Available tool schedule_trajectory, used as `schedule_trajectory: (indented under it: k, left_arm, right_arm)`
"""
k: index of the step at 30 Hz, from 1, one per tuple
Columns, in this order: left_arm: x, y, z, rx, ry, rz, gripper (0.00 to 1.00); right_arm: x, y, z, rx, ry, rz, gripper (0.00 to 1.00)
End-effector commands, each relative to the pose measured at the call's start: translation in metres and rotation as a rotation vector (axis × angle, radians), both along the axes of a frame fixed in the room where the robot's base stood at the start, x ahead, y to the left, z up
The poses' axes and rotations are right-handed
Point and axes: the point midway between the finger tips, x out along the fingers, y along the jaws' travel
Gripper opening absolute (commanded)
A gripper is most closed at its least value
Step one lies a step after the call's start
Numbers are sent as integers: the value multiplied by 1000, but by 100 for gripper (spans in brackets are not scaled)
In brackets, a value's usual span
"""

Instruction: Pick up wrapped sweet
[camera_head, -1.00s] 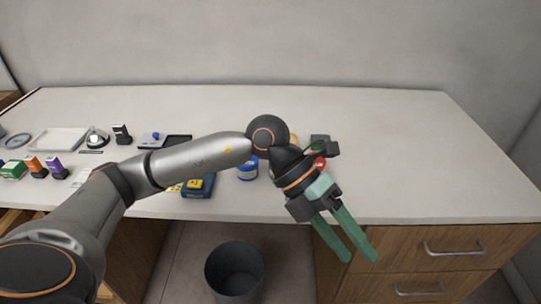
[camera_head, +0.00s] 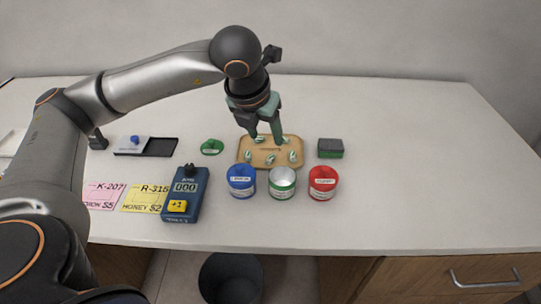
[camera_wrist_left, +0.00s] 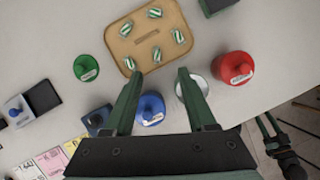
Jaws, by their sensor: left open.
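Several green-and-white wrapped sweets lie spread on a wooden tray (camera_head: 243,160), one of them a sweet (camera_head: 270,160) near the tray's front edge. In the left wrist view the tray (camera_wrist_left: 165,25) holds sweets around a central label, including one near sweet (camera_wrist_left: 157,55). My left gripper (camera_head: 268,139) is open and empty, pointing down over the back part of the tray. In the left wrist view its fingertips (camera_wrist_left: 159,74) are apart, with nothing between them.
A blue jar (camera_head: 241,182), an open green tin (camera_head: 282,184) and a red jar (camera_head: 323,184) stand in front of the tray. A green lid (camera_head: 211,147) lies left, a sponge-like block (camera_head: 330,148) right. A counter device (camera_head: 185,192) stands front left. The counter's right side is clear.

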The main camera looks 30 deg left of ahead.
Motion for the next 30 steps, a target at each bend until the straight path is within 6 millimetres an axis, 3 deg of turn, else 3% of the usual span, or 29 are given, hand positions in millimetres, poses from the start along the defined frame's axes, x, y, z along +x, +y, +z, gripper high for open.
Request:
schedule_trajectory:
  k: [3,13,21,30]
  left_arm:
    - [8,2,-22,1,3,1,56]
    - [19,6,-50,1,2,0,56]
    - [30,12,-86,-1,2,0,56]
    - [32,12,-90,-1,0,-2,56]
  right_arm:
    - [-4,0,-3,-1,10,-1,50]
    - [-4,0,-2,-1,10,-1,50]
    - [-1,0,1,1,-2,-2,50]
    - [0,-1,1,0,-3,-1,50]
